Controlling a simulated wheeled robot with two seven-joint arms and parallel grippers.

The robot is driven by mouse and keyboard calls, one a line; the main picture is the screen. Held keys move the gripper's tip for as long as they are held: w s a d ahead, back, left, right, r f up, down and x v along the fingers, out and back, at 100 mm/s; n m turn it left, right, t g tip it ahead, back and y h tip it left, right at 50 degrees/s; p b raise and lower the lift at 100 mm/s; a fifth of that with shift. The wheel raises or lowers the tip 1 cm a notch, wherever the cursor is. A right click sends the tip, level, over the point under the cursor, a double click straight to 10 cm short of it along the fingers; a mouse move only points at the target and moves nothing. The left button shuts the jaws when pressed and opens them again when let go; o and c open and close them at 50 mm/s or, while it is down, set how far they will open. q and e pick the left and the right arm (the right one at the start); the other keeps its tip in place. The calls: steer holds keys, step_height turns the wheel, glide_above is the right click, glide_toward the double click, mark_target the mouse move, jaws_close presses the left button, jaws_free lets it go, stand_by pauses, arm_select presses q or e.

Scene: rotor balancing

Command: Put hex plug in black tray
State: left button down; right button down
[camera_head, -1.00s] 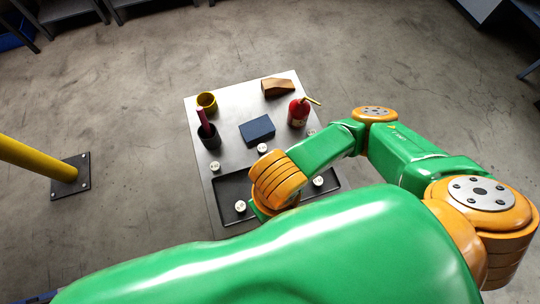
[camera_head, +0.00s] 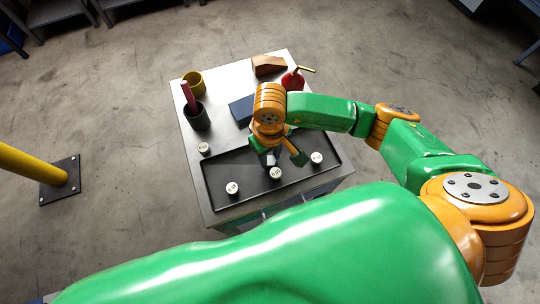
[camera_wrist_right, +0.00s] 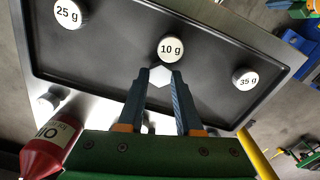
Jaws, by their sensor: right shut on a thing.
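The hex plug (camera_wrist_right: 160,76) is a small pale hexagonal piece between the fingertips of my right gripper (camera_wrist_right: 158,82) in the right wrist view. The gripper is shut on it. The black tray (camera_head: 214,187) is a shallow rectangular tray along the front of the table. In the head view my right gripper (camera_head: 275,157) is over the tray, near its middle. The hex plug is too small and covered to make out there. Whether it touches the tray floor I cannot tell. My left gripper is not in view.
Another weight (camera_head: 204,148) stands beside the tray.

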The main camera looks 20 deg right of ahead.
mark_target(270, 160)
steer(key=shift+f, duration=0.1)
steer(key=c, duration=0.6)
jaws_free()
step_height(270, 160, up, 12)
steer(key=shift+r+b, duration=0.2)
steer(key=shift+b, duration=0.1)
